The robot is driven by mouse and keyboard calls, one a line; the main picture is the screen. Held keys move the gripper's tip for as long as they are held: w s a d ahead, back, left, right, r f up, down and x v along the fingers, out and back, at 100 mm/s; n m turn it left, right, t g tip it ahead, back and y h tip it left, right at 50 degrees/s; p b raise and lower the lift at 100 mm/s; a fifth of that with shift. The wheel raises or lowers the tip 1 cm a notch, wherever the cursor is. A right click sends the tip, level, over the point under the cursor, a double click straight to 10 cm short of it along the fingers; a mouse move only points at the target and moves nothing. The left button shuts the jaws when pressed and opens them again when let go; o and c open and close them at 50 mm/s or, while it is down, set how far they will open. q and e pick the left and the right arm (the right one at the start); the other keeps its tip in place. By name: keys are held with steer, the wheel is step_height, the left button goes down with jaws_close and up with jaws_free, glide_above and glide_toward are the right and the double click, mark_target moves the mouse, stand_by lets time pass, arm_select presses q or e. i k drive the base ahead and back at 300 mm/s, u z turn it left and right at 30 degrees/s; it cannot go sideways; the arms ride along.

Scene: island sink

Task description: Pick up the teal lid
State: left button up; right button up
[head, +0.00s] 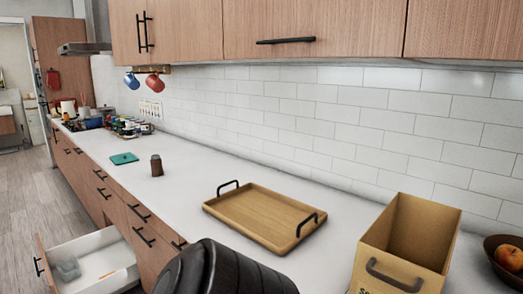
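The teal lid (124,158) lies flat on the white countertop, left of the middle of the head view. It looks like a thin, roughly square piece with a small raised part on top. A small dark brown canister (157,166) stands upright just to its right, apart from it. Neither of my grippers shows in the head view.
A wooden tray (252,210) with black handles is on the counter. A cardboard-coloured box (403,240) and a brown bowl (495,254) stand to the right. An open drawer (90,262) juts out at lower left. A large dark rounded form fills the bottom middle.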

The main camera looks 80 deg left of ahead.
mark_target(126, 158)
steer(key=u, duration=4.1)
steer(key=i, duration=0.3)
